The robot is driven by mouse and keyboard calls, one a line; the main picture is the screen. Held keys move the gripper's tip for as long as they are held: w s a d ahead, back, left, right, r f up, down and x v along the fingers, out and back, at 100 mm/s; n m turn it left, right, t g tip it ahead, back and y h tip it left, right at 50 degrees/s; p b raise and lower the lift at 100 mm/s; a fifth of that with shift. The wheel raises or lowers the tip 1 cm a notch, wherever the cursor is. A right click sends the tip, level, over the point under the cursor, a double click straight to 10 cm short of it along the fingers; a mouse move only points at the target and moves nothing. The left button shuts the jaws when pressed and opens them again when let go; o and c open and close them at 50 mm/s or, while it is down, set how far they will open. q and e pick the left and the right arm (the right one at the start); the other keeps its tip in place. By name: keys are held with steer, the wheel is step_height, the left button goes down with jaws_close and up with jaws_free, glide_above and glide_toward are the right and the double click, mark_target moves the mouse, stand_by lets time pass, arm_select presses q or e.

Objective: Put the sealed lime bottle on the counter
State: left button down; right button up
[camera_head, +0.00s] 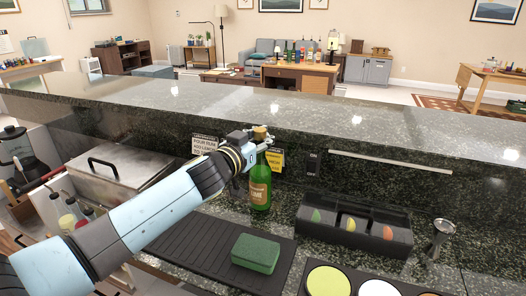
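The lime bottle (260,188) is green with a tan label and a brownish cap. It is upright at the back of the lower work surface, in front of the raised granite counter (330,115). My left gripper (262,147) is at the bottle's neck, just below the cap. Its fingers overlap the neck, and I cannot tell whether they are closed on it. I also cannot tell whether the bottle's base touches the surface. My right gripper is not in view.
A black garnish caddy (352,233) is right of the bottle, with a metal jigger (438,238) beyond it. A steel lidded bin (120,170) is at left. The raised counter's top is clear.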

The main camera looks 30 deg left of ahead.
arm_select(q)
steer(key=shift+f, duration=0.55)
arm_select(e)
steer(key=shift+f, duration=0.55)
arm_select(q)
steer(key=shift+f+b, duration=0.15)
steer(key=shift+b, duration=0.2)
steer(key=c, duration=1.4)
jaws_free()
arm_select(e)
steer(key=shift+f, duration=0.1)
